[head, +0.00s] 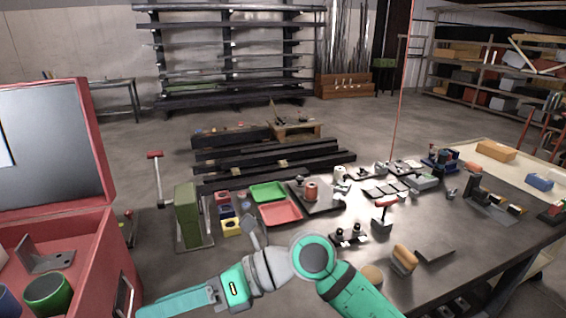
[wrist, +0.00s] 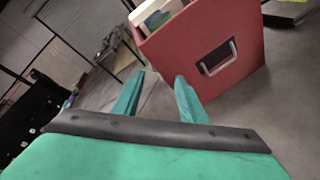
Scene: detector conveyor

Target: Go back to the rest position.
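My gripper (wrist: 158,88) shows in the wrist view with its two teal fingers apart and nothing between them. Beyond the fingers stands a red box (wrist: 185,50) with a metal handle on its side; the fingers appear clear of it. In the head view my teal and grey arm reaches from the bottom edge toward the lower left, in front of the workbench (head: 320,285).
A red toolbox (head: 100,240) with its lid up stands at left, holding a bracket and cups. Green tray (head: 268,192), red tray (head: 281,213), a green block-like machine (head: 188,215) and small fixtures crowd the bench. Open floor lies behind, before dark racks (head: 230,60).

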